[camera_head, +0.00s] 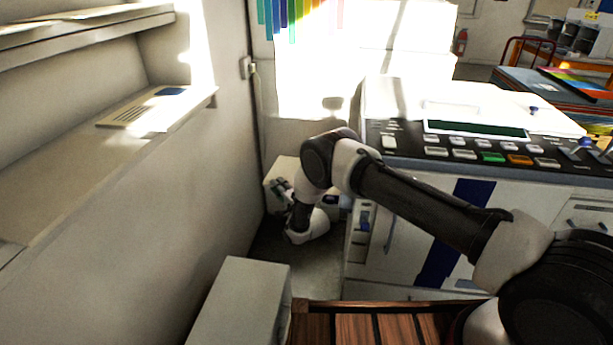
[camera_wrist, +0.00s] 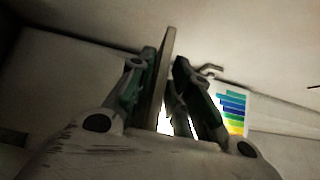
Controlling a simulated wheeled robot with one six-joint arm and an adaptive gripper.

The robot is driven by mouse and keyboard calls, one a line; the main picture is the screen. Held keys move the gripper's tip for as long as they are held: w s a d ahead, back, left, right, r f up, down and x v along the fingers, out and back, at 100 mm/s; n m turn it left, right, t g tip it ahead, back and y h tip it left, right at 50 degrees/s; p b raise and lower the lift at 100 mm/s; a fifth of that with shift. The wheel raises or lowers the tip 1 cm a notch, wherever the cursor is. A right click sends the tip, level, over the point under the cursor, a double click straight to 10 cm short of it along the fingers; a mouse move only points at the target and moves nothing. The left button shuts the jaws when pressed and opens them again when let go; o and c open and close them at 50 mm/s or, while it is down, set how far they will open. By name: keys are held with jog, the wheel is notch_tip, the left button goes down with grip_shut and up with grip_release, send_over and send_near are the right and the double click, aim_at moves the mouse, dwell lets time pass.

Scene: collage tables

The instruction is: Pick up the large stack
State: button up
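My gripper (camera_head: 282,190) is low down in the gap between the left wall and the copier, in front of a pale box. In the wrist view my gripper (camera_wrist: 165,58) has its two dark fingers on either side of a thin, upright grey-brown strip (camera_wrist: 167,65). The strip lies close along the left finger. A bright gap shows toward the right finger lower down. I cannot tell whether the strip is gripped or stands behind the fingers. I cannot clearly make out a large stack in either view.
A copier (camera_head: 480,140) with a button panel stands right of my arm. A shelf (camera_head: 130,115) is on the left wall. A pale block (camera_head: 240,300) and a slatted wooden surface (camera_head: 365,328) are near the front. The floor gap (camera_head: 300,258) is narrow. Coloured strips (camera_wrist: 233,110) show in the wrist view.

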grip_shut()
jog(key=shift+r, duration=0.15)
